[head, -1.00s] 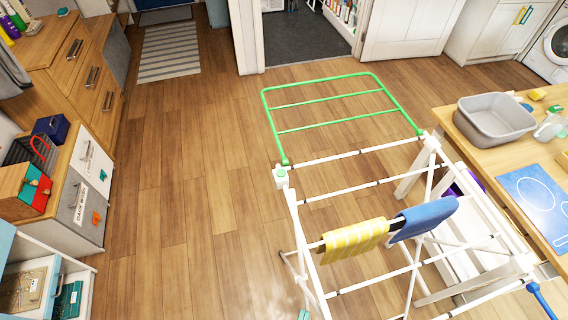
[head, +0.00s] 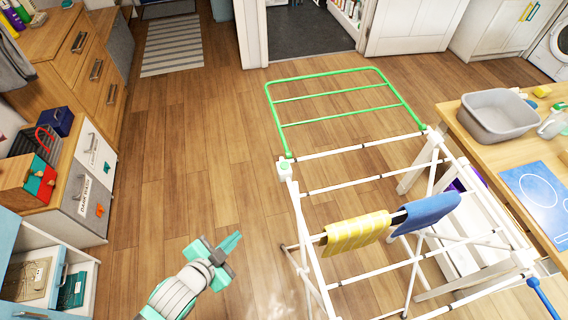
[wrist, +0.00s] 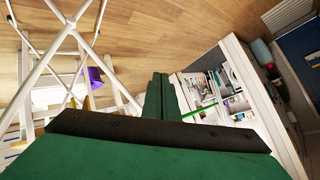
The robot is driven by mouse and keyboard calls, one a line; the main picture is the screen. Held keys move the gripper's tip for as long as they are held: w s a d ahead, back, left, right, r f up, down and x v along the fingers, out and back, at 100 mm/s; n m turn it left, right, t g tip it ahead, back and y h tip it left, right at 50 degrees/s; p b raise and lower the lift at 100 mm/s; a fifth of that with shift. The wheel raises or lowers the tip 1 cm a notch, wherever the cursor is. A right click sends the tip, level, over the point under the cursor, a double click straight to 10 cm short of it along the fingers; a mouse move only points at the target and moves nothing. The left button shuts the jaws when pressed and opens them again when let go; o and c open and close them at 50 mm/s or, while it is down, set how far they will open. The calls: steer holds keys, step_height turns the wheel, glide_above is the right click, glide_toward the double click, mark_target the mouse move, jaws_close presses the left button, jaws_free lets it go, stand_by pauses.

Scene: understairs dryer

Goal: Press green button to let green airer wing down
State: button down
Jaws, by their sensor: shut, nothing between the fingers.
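The green airer wing (head: 334,104) sticks out from the far end of the white drying rack (head: 372,180) in the head view. It looks raised or level. The green button (head: 284,165) sits on the white corner joint at the wing's near left end. My gripper (head: 231,242) is shut and empty, left of the rack and nearer than the button, apart from both. In the wrist view my gripper (wrist: 159,82) shows its closed green fingers, with white rack legs (wrist: 62,55) to the left. The button cannot be made out there.
A yellow cloth (head: 356,232) and a blue cloth (head: 426,212) hang on the rack. A table with a grey basin (head: 497,117) stands right. Drawers (head: 80,62) and an open drawer (head: 76,280) line the left. The floor between is clear.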

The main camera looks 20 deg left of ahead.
steer(key=w+a+r+m, duration=0.1)
steer(key=w+a+r, duration=0.1)
steer(key=w+r, duration=0.4)
step_height(320, 180, up, 17)
steer(key=m+g+h, duration=0.2)
steer(key=m+h, duration=0.1)
steer(key=m, duration=0.2)
glide_above(282, 168)
steer(key=shift+r, duration=0.15)
steer(key=shift+a, duration=0.15)
step_height(282, 168, down, 8)
steer(key=shift+f, duration=0.4)
